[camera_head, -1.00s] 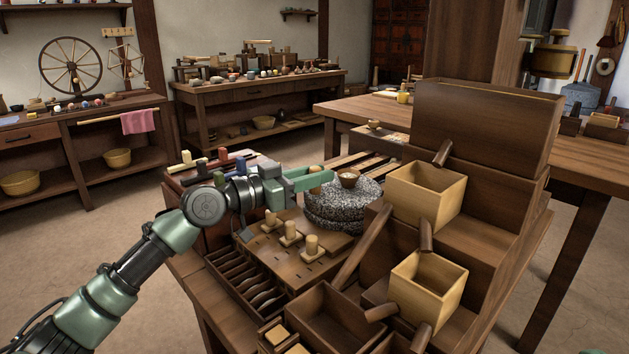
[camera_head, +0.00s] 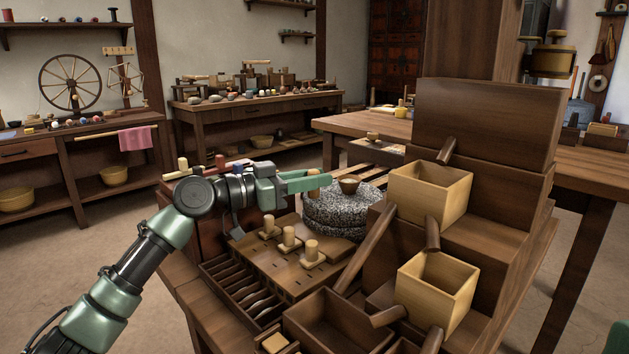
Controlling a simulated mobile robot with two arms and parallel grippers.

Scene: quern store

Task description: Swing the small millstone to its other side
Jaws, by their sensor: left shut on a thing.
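The small millstone (camera_head: 342,219) is a speckled grey pair of round stones on the wooden bench, behind a pegged board. A small brown bowl (camera_head: 349,186) sits on top of it. My left gripper (camera_head: 318,182) reaches in from the left at the stone's upper left edge. Its green fingers are shut on what appears to be the millstone's upright wooden handle, which they mostly hide. My right gripper is not in view.
The pegged board (camera_head: 286,262) stands in front of the millstone, beside a slotted rack (camera_head: 243,297). Pale wooden boxes (camera_head: 430,194) on dark stepped blocks crowd the right side. A slanted wooden bar (camera_head: 366,247) rises close to the stone's right.

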